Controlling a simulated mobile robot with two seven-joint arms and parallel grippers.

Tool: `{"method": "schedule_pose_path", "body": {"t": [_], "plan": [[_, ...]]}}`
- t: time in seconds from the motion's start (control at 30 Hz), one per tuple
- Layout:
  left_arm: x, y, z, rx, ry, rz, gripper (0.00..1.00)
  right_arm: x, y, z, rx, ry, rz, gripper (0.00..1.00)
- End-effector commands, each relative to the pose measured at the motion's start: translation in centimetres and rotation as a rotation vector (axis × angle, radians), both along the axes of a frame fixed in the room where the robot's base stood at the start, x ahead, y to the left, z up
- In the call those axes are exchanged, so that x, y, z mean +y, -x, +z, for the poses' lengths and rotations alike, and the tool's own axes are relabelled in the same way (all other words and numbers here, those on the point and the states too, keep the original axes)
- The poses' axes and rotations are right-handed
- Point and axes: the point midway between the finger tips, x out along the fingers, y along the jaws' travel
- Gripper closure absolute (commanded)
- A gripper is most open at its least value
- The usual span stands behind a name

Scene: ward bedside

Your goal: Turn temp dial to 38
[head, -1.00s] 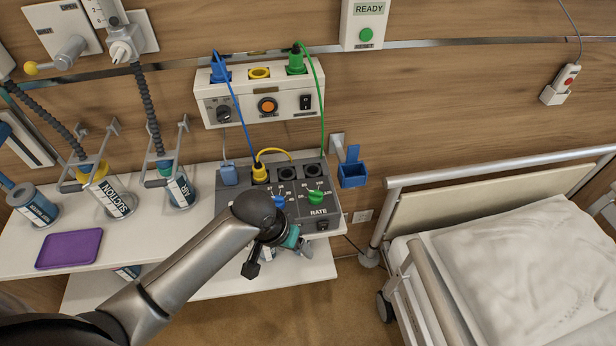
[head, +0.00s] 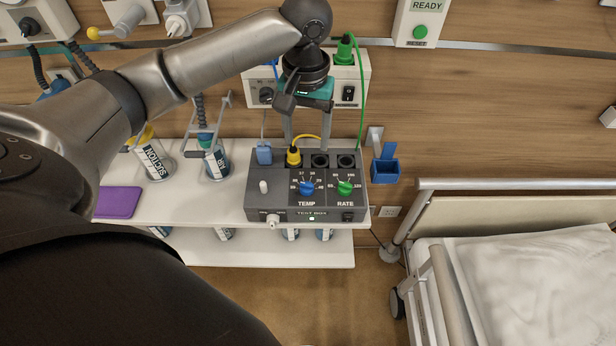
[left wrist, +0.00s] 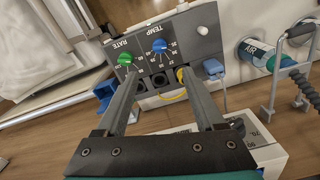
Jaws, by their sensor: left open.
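The blue TEMP dial (head: 306,188) sits on the sloped front of the grey test box (head: 262,205), with numbers around it. It also shows in the left wrist view (left wrist: 159,46). Its numbers are too small to read its setting surely. My left gripper (head: 307,140) is open and empty, pointing down above the back part of the box, behind the dial and apart from it. In the left wrist view the gripper's fingers (left wrist: 160,80) are spread wide, with the dial beyond them, between their lines. My right gripper is not in view.
The green RATE dial (head: 345,188) is just right of the TEMP dial. A yellow plug (head: 293,157) with a cable stands at the box's back, close to the fingers. A green cable (head: 362,100) hangs at the right. A blue holder (head: 385,170) is right of the box.

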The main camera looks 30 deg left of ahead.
Motion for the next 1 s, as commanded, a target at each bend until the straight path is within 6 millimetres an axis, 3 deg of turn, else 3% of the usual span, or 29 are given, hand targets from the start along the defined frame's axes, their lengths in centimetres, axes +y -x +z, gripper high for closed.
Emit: {"method": "schedule_pose_path", "body": {"t": [0.4,0.6,0.8,1.0], "plan": [[0.0,0.1,-8.9,0.003,0.0,-0.003,0.3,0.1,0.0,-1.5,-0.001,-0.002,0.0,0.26],[0.0,0.1,-12.4,0.0,-0.001,-0.003,0.3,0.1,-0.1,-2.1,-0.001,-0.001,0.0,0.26],[-0.1,0.1,-14.1,-0.001,0.0,-0.005,0.3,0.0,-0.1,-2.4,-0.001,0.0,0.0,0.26],[-0.1,0.0,-14.4,-0.003,0.0,-0.006,0.3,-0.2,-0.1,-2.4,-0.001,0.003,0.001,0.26]]}}
